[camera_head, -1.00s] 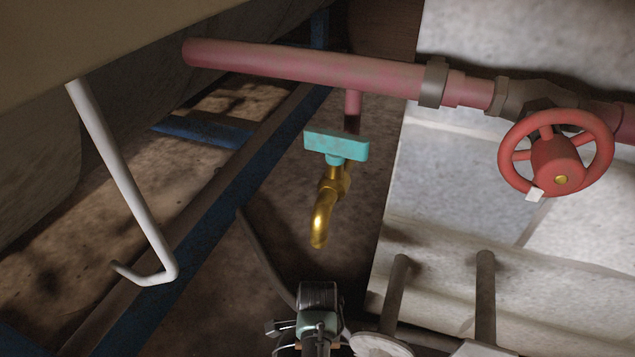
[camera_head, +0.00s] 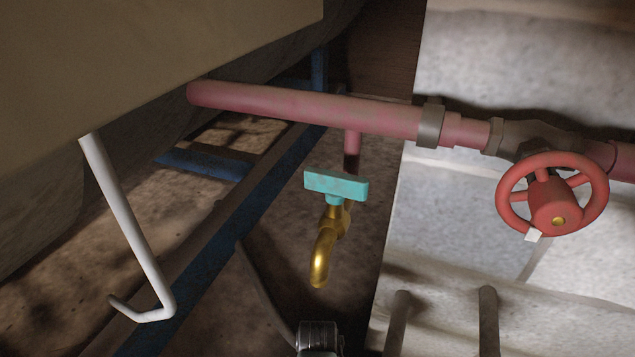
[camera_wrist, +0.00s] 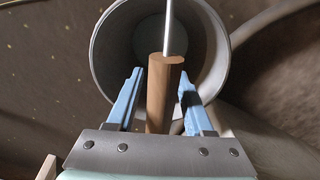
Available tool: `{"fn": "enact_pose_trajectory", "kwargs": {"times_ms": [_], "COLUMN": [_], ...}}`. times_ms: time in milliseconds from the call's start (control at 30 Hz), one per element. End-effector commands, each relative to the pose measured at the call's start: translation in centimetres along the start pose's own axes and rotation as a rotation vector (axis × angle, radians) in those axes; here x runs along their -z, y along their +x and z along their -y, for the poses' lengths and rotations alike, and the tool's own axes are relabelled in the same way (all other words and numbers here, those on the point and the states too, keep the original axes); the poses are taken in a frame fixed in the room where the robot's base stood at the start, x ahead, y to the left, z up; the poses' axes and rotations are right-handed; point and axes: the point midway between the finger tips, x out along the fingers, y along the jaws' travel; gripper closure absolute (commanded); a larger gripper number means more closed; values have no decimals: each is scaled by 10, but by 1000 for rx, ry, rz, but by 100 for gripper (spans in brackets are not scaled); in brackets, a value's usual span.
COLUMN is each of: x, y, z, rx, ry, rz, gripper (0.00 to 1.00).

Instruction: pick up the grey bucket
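In the wrist view the grey bucket (camera_wrist: 104,50) is seen from above, its round mouth toward the top of the picture. Its handle has a brown wooden grip (camera_wrist: 157,100) and a pale wire (camera_wrist: 168,32) that runs on across the mouth. My gripper (camera_wrist: 160,73) is open, with one blue finger on each side of the wooden grip. A gap shows on the left side; on the right I cannot tell whether the finger touches. The bucket is not visible in the head view.
In the head view a brass tap (camera_head: 322,255) with a turquoise handle (camera_head: 336,186) hangs under a pink pipe (camera_head: 310,110). A red valve wheel (camera_head: 553,197) is at right, a bent white rod (camera_head: 127,230) at left. In the wrist view a pale hose (camera_wrist: 265,18) passes beside the bucket.

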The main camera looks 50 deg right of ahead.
Motion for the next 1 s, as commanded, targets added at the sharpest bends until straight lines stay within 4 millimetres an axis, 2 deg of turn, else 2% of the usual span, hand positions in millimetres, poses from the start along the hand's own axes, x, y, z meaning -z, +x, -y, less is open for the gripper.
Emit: {"fn": "enact_pose_trajectory", "kwargs": {"times_ms": [33,267,1000], "x": [0,0,0], "y": [0,0,0], "z": [0,0,0], "rx": [0,0,-1], "ry": [0,0,0], "rz": [0,0,0], "gripper": [59,100,100]}}
